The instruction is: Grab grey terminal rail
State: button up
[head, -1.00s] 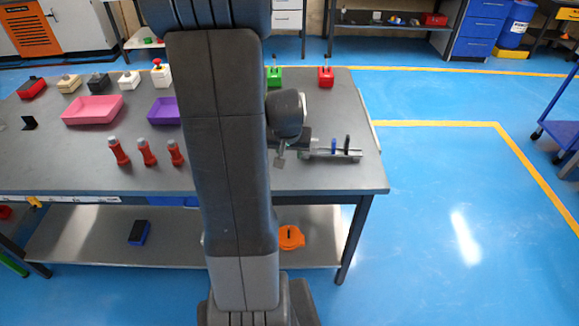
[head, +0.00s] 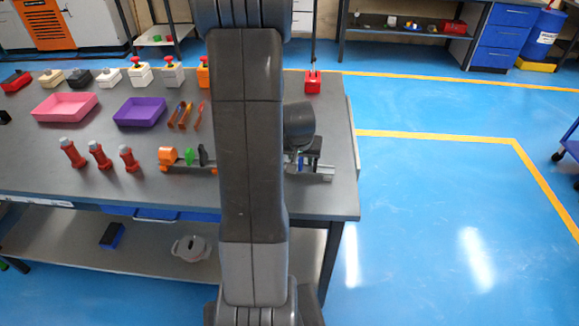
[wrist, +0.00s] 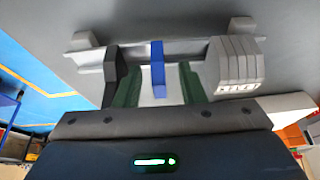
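The grey terminal rail (head: 322,176) lies on the table near its right edge in the head view, partly hidden by my arm. In the wrist view the rail (wrist: 84,42) runs across the picture. It carries a group of grey terminal blocks (wrist: 236,56) at right, a thin blue piece (wrist: 158,66) in the middle and a black piece (wrist: 111,72) at left. My gripper (wrist: 160,84) is open, its two green-padded fingers apart on either side of the blue piece. Whether the fingers touch the rail cannot be told.
Left of my arm, another rail (head: 190,168) holds orange, green and black pieces. Several red cylinders (head: 100,155), a pink tray (head: 66,106) and a purple tray (head: 140,112) are on the table (head: 50,180). A red box (head: 313,84) stands behind. Blue floor lies to the right.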

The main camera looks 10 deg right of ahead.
jog(key=shift+r, duration=0.1)
grip_shut()
